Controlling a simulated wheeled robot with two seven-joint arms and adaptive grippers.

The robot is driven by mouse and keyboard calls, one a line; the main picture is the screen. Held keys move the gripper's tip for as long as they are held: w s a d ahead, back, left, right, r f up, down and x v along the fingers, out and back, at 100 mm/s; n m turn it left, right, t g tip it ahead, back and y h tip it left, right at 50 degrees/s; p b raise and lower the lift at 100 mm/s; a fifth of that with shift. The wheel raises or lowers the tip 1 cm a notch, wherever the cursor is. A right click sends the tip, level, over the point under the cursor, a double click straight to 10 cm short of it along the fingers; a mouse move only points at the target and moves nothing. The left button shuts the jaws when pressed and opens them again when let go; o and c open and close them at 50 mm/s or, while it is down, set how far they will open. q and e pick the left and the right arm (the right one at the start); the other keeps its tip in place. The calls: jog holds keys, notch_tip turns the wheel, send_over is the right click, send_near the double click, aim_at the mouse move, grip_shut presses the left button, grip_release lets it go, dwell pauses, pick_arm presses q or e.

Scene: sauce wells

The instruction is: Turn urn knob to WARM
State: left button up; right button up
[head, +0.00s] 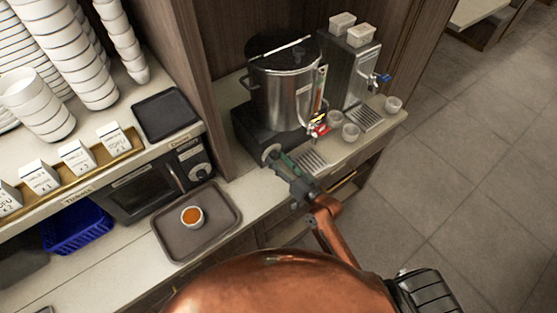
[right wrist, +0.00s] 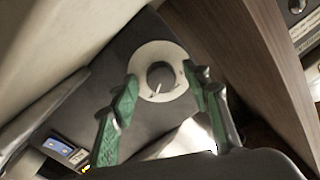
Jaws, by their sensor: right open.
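The steel urn (head: 287,92) with a black lid stands on a dark base (head: 248,130) at the upper middle of the head view. Its knob shows in the right wrist view as a dark round cap (right wrist: 160,74) on a pale ring dial (right wrist: 146,54). A light pointer line on the knob aims toward the lower left of that view. The dial markings are too small to read. My right gripper (head: 278,160) is open, in front of the dial. In the wrist view its green fingers (right wrist: 160,88) stand either side of the knob; contact cannot be told. My left gripper is not in view.
A second dispenser (head: 350,70) with a blue tap stands right of the urn, with several small cups near it. A drip grille (head: 311,160) lies beside my right gripper. A tray (head: 171,238) with an orange-filled cup (head: 192,216) is at the left.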

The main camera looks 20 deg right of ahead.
jog(key=shift+c, duration=0.7)
jog(key=c, duration=1)
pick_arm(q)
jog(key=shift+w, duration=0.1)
